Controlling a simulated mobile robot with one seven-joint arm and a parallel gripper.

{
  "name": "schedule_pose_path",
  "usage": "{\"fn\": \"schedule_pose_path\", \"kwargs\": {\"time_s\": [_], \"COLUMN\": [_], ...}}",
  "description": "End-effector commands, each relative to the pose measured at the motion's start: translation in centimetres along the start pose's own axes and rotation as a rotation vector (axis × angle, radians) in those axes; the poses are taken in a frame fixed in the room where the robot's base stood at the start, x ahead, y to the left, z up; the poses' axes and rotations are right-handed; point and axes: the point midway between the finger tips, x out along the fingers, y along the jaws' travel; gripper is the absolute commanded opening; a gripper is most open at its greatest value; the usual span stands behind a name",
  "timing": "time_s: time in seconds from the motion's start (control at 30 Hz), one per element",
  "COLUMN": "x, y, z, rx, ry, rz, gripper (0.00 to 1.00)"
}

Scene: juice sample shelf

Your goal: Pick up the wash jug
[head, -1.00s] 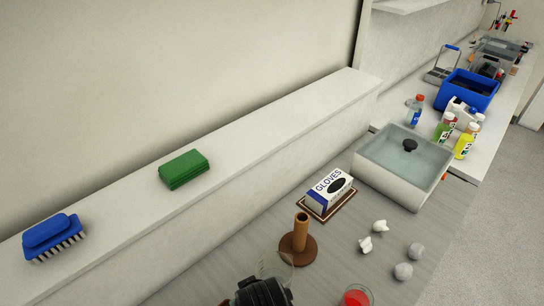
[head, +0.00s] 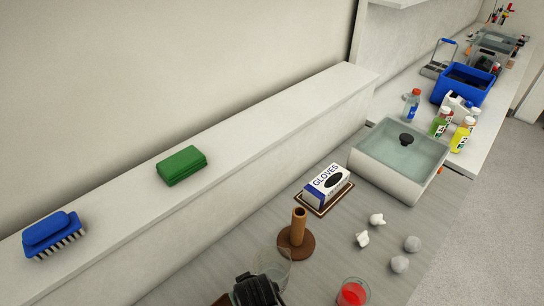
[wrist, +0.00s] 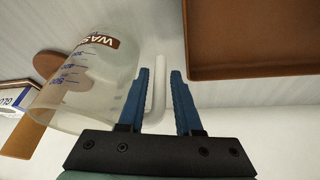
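The wash jug (wrist: 85,85) is a clear beaker with a "WASH" label and blue volume marks. It fills the left of the wrist view, and its white handle (wrist: 158,90) is on its right side. My gripper (wrist: 160,75) has its two blue fingers open, one on each side of the handle, with a visible gap at the right finger. In the head view the clear jug (head: 277,260) shows only partly, behind my dark wrist, beside a brown upright holder (head: 297,232). The fingertips are hidden there.
A brown tray (wrist: 250,73) lies close to the right of the fingers in the wrist view. A gloves box (head: 326,182), a red-filled cup (head: 353,293), white and grey lumps (head: 400,264) and a lidded basin (head: 390,180) stand around. A ledge (head: 240,140) runs along the left.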

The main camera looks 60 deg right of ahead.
Motion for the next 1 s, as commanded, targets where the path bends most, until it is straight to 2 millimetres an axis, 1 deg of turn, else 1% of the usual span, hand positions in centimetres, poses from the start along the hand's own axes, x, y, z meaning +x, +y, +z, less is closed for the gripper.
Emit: {"fn": "schedule_pose_path", "kwargs": {"time_s": [0.1, 0.13, 0.3, 1.0], "x": [-0.02, -0.02, -0.03, -0.05], "y": [0.00, 0.00, 0.00, -0.01], "z": [-0.02, -0.01, -0.01, 0.00], "rx": [0.000, 0.000, 0.000, 0.000], "ry": [0.000, 0.000, 0.000, 0.000], "rz": [0.000, 0.000, 0.000, 0.000], "gripper": [0.33, 0.30, 0.00, 0.00]}}
